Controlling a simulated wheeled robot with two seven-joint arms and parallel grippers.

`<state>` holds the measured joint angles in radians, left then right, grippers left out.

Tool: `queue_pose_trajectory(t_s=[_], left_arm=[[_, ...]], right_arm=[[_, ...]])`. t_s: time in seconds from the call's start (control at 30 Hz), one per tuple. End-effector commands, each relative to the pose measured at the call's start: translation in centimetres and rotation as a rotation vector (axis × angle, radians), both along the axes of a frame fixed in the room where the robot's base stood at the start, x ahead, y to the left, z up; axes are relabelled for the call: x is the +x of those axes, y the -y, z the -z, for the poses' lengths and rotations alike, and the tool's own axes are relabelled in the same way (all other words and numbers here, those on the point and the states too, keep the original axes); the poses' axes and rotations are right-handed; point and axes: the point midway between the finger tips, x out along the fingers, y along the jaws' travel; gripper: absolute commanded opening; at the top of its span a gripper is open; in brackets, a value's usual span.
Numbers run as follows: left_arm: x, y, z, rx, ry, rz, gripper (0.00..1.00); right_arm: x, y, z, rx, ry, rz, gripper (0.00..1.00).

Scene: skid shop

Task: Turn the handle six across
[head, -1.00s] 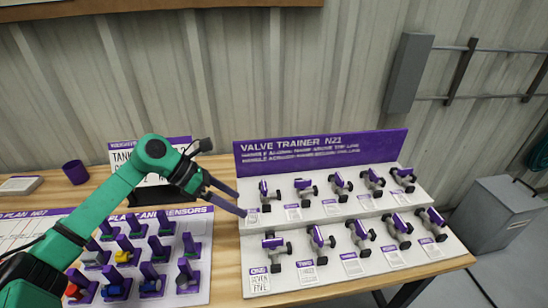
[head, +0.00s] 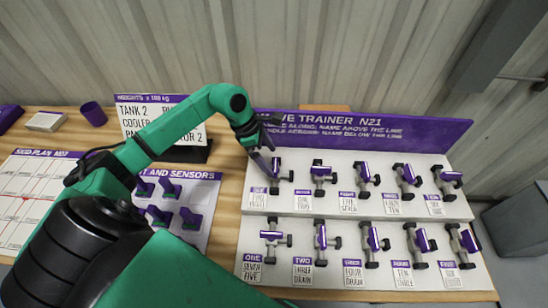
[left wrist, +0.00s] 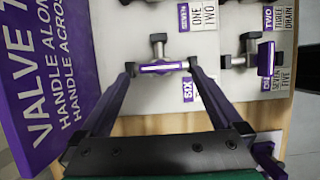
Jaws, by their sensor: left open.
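Handle six is a purple bar (left wrist: 150,68) on a grey valve, beside a label that reads SIX (left wrist: 188,90) in the left wrist view. In the head view, this valve (head: 285,176) is the leftmost of the back row, partly hidden by my gripper. My left gripper (head: 274,148) is open over it. In the left wrist view, the fingertips (left wrist: 161,66) stand at either end of the bar, with the bar between them. I cannot tell whether they touch it. My right gripper is not in view.
The stepped white board (head: 340,205) carries two rows of similar purple-handled valves, with neighbours close to six. The purple sign (head: 420,133) rises behind the back row. A sensor board (head: 213,185) and a tank sign (head: 133,115) stand left on the wooden bench.

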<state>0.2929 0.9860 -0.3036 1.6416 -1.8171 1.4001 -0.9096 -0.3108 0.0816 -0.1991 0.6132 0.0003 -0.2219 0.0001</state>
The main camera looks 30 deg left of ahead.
Motion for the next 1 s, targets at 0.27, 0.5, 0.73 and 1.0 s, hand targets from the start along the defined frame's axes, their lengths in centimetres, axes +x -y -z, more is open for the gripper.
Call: queue_pose_trajectory(t_s=[0.27,0.5,0.73,1.0], left_arm=[[0.6,1.2,3.2,0.000,0.000,0.001,1.00],[0.6,1.2,3.3,0.001,0.000,0.001,0.89],[0.6,1.2,3.3,0.001,0.001,0.001,0.22],[0.6,1.2,3.3,0.001,0.001,-0.034,0.22]], right_arm=[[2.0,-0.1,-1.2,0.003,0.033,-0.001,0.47],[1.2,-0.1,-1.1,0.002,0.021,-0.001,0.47],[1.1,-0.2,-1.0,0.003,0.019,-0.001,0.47],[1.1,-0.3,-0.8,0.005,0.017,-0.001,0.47]])
